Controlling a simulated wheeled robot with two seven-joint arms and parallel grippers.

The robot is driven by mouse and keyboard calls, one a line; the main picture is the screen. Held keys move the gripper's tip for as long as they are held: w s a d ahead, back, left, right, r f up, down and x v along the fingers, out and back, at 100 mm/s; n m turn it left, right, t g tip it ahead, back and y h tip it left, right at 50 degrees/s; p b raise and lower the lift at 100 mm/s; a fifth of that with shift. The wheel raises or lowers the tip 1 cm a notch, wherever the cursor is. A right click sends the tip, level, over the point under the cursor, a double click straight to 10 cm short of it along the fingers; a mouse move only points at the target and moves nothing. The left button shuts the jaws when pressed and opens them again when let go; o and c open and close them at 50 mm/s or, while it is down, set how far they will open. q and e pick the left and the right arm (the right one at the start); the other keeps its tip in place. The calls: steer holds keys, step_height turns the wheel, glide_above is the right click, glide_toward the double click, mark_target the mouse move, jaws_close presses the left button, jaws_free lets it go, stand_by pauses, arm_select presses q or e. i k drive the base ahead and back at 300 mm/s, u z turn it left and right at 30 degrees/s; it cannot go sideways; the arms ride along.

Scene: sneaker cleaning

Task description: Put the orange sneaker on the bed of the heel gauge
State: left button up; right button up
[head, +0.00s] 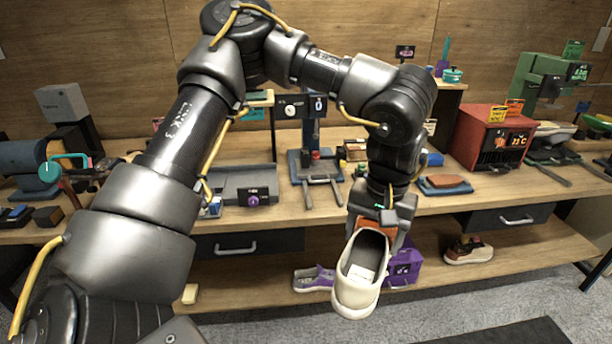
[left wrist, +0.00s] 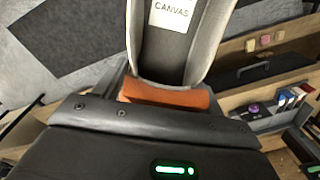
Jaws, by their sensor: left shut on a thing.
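My left gripper (head: 382,215) is shut on a cream and orange sneaker (head: 358,285) in front of the bench. The sneaker hangs with its opening towards the head camera and its cream end lowest. Its orange part lies at the fingers and is mostly hidden in the head view. In the left wrist view the orange part (left wrist: 165,95) sits by the gripper, with a "CANVAS" label inside the shoe beyond it. What looks like the heel gauge (head: 302,160) stands on the bench, left of the gripper, with a dark post, a dial display and two front prongs. Its bed looks empty.
A grey tray device (head: 245,185) stands left of the gauge. A red oven-like box (head: 490,135) and a green machine (head: 545,85) stand to the right.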

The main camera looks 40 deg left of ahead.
mark_target(241, 180)
steer(key=z, duration=1.95)
steer(key=k, duration=1.9)
steer(key=u, duration=1.75)
steer(key=i, duration=1.05)
